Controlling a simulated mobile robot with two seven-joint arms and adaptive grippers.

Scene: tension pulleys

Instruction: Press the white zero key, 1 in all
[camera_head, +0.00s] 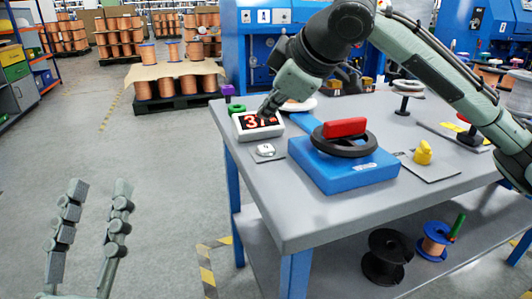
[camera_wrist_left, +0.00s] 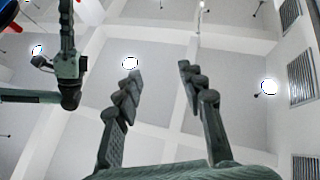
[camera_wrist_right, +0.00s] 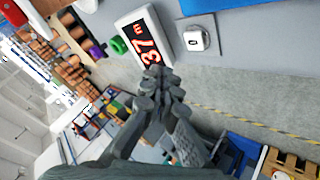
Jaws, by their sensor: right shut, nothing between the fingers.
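The white zero key (camera_head: 265,150) sits on a small grey pad at the left edge of the table. In the right wrist view the key (camera_wrist_right: 195,39) shows a dark 0 on its top. Beside it, a white display box (camera_head: 238,125) shows red digits, reading 37 and a further small sign. My right gripper (camera_head: 268,106) is shut and empty, its tips in front of the display, apart from the key. In the right wrist view its tips (camera_wrist_right: 158,74) lie beside the display.
On the table (camera_head: 290,212) stand a blue block (camera_head: 345,172) with a black ring and red bar, a yellow piece (camera_head: 423,153), and green (camera_head: 236,108) and purple pieces. Spools lie on the shelf below.

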